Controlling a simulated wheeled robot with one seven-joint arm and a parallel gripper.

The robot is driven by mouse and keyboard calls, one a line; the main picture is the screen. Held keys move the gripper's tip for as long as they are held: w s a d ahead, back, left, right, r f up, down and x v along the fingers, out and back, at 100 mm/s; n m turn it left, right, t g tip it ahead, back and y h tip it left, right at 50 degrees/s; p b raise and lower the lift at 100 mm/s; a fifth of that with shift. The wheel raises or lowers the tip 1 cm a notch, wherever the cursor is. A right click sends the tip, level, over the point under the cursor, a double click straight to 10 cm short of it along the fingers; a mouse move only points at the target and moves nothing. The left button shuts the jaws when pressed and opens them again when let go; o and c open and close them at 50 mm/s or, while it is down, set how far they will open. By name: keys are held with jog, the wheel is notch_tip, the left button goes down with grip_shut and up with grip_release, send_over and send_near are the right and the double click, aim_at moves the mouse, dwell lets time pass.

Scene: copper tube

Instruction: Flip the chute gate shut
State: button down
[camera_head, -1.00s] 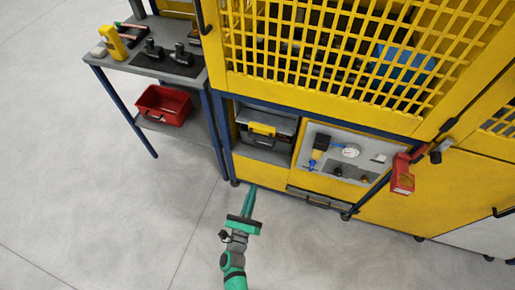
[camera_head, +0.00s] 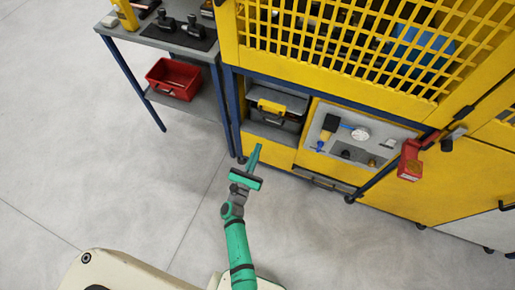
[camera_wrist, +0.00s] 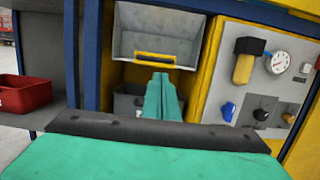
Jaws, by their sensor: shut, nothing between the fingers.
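The chute opening sits in the yellow machine's lower left bay. In the wrist view a grey, shallow, tray-like chute (camera_wrist: 158,38) fills the top of the bay, with a yellow flap or lip (camera_wrist: 155,59) along its lower edge, which I take for the gate. The yellow flap also shows in the head view (camera_head: 271,106). Its exact angle is hard to tell. My gripper (camera_head: 257,150) is shut and empty, in front of and below the flap. In the wrist view its teal fingertips (camera_wrist: 161,77) appear just below the flap, with no clear contact.
A dark bin (camera_wrist: 128,106) sits beneath the chute. Right of the bay is a panel with a gauge (camera_wrist: 279,62), a blue valve (camera_wrist: 228,111) and knobs. A blue post (camera_wrist: 91,55) bounds the left. A red crate (camera_head: 174,78) rests on the bench's lower shelf. The floor in front is clear.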

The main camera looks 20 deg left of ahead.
jog(key=w+r, duration=0.2)
jog(key=w, duration=0.9)
jog(key=shift+w+d, duration=0.15)
jog(key=shift+w, duration=0.05)
jog(key=shift+d, duration=0.1)
jog(key=shift+r, duration=0.1)
